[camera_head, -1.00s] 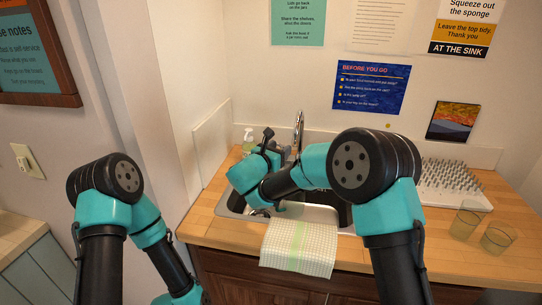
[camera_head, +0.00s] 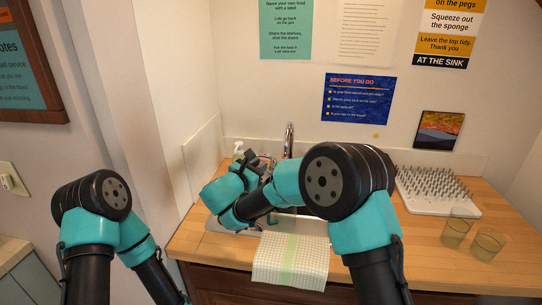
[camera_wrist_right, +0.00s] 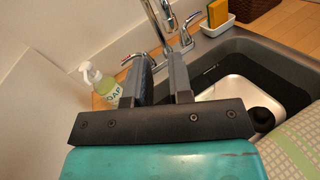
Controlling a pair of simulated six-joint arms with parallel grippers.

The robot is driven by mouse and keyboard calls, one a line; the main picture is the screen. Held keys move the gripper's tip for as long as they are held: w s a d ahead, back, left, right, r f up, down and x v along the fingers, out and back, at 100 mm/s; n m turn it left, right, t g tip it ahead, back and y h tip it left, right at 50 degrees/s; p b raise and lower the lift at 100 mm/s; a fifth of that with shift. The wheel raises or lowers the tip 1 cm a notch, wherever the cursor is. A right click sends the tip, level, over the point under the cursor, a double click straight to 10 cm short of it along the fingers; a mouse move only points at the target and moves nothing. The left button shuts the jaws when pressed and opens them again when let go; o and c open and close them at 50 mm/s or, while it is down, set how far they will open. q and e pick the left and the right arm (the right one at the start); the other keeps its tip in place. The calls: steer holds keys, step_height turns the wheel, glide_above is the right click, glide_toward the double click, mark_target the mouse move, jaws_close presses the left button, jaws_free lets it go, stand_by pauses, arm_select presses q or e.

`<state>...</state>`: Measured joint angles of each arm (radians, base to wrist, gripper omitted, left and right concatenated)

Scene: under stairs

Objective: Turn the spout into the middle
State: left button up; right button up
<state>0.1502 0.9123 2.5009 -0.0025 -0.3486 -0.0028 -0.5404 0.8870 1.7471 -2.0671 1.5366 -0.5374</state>
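The chrome tap spout (camera_head: 289,138) stands at the back of the sink (camera_head: 222,226). In the right wrist view the spout (camera_wrist_right: 157,20) rises beyond my fingertips and runs out of the top edge. A tap lever (camera_wrist_right: 188,30) shows to its right and another (camera_wrist_right: 132,60) to its left. My right gripper (camera_head: 251,158) is over the sink's left side, left of the spout. In the wrist view its fingers (camera_wrist_right: 161,60) are apart with nothing seen held between them; contact with the tap cannot be told. My left gripper is out of view; only its arm shows.
A soap bottle (camera_wrist_right: 106,86) stands left of the tap. A sponge (camera_wrist_right: 218,12) sits in a white holder to the right. A checked cloth (camera_head: 290,262) hangs over the front edge. A pegged drying rack (camera_head: 438,205) and two glasses (camera_head: 455,232) stand on the right counter.

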steer(key=w+a+m, duration=0.1)
steer(key=m, duration=0.3)
steer(key=w+a+m+g+h, duration=0.1)
steer(key=a+m, duration=0.1)
steer(key=m, duration=0.3)
steer(key=w+a+m+h, duration=0.1)
steer(key=m, duration=0.3)
steer(key=shift+w+a+r+m+g, duration=0.2)
steer(key=shift+a+m+g, duration=0.1)
steer(key=shift+g, duration=0.1)
jaws_close()
steer(key=m, duration=0.3)
steer(key=a+m, duration=0.1)
steer(key=shift+w+m+g+h, duration=0.3)
steer(key=shift+g+h, duration=0.1)
